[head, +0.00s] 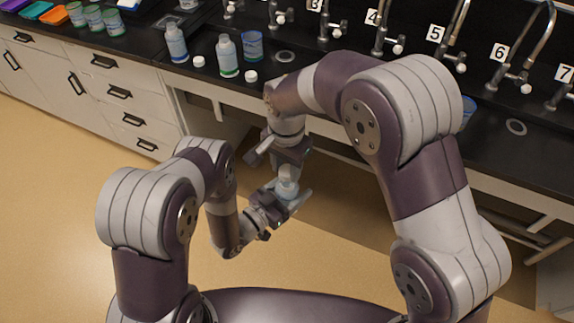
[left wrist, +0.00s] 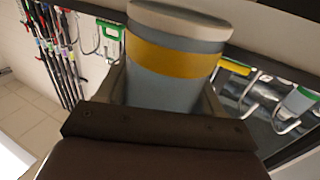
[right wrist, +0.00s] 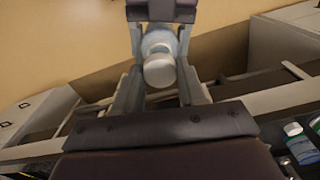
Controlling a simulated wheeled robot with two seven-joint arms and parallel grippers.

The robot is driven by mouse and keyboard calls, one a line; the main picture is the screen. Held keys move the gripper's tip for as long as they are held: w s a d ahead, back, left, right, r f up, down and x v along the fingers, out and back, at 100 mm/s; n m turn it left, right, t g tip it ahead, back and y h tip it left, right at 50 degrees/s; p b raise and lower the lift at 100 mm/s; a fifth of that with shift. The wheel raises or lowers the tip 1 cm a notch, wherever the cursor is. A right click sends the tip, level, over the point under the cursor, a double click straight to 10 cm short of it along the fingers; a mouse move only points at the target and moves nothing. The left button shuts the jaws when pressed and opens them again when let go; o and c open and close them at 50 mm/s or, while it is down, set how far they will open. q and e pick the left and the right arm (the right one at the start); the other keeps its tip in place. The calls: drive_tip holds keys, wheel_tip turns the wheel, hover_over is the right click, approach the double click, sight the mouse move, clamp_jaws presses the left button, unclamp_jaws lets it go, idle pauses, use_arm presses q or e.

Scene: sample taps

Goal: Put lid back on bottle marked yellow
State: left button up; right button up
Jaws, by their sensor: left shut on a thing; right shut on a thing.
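The bottle with the yellow band (left wrist: 175,60) is blue-grey, and its pale base shows at the top of the left wrist view. My left gripper (head: 290,198) is shut on this bottle, over the floor in front of the bench. My right gripper (head: 287,172) is above it, shut on a white lid (right wrist: 159,70). The lid sits between the right fingers at the bottle's top (right wrist: 160,42). I cannot tell whether it is fully seated. The bottle's neck is mostly hidden.
On the black bench (head: 190,72) stand two other bottles (head: 176,44) (head: 227,56), with white lids (head: 199,61) (head: 251,76) beside them, and a blue beaker (head: 252,45). Numbered taps (head: 386,40) line the back. Several cups (head: 95,18) stand farther left. The floor below is clear.

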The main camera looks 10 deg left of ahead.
sight(286, 191)
drive_tip(key=shift+f, duration=0.8)
drive_tip(key=shift+f, duration=0.55)
drive_tip(key=m, duration=0.6)
drive_tip(key=shift+m, duration=0.3)
drive_tip(key=m, duration=1.3)
drive_tip(key=shift+w, duration=0.1)
